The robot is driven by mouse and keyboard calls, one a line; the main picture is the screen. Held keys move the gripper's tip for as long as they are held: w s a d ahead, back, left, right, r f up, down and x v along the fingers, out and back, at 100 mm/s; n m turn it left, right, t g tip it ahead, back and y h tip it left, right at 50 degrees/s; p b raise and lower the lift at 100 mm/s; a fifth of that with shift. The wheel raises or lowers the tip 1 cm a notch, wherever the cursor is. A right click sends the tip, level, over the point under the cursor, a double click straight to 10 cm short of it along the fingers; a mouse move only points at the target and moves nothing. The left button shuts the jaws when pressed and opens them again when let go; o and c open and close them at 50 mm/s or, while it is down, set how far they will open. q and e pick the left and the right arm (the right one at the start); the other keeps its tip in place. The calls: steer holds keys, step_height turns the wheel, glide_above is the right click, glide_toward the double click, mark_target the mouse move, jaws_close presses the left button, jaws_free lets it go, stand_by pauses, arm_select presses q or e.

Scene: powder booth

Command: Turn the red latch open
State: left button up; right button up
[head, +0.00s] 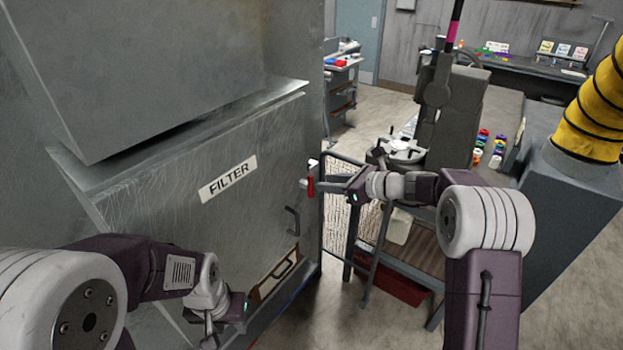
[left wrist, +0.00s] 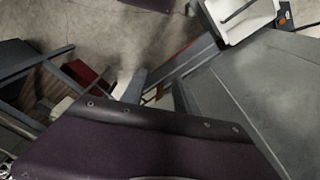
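The red latch (head: 310,187) is on the right edge of the grey filter cabinet door (head: 150,205), which carries a "FILTER" label. The latch is small and upright, with a pale part above it. My right gripper (head: 326,183) comes from the right, its fingertips close beside the latch. I cannot tell if they touch it, or whether the fingers are open or shut. My left gripper (head: 211,334) is low in front of the door, pointing down, away from the latch. Its finger gap is not clear. The left wrist view does not clearly show the latch.
A black handle (head: 292,222) sits on the door below the latch. A mesh panel (head: 350,190) and a cart (head: 410,255) stand right of the cabinet, under my right arm. A yellow hose (head: 595,110) is at far right. Open floor lies at bottom centre.

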mark_target(306, 187)
steer(key=p+x, duration=0.2)
steer(key=x, duration=0.4)
steer(key=shift+a, duration=0.45)
steer(key=shift+w+d+f, duration=0.1)
steer(key=shift+f, duration=0.05)
steer(key=shift+c, duration=0.3)
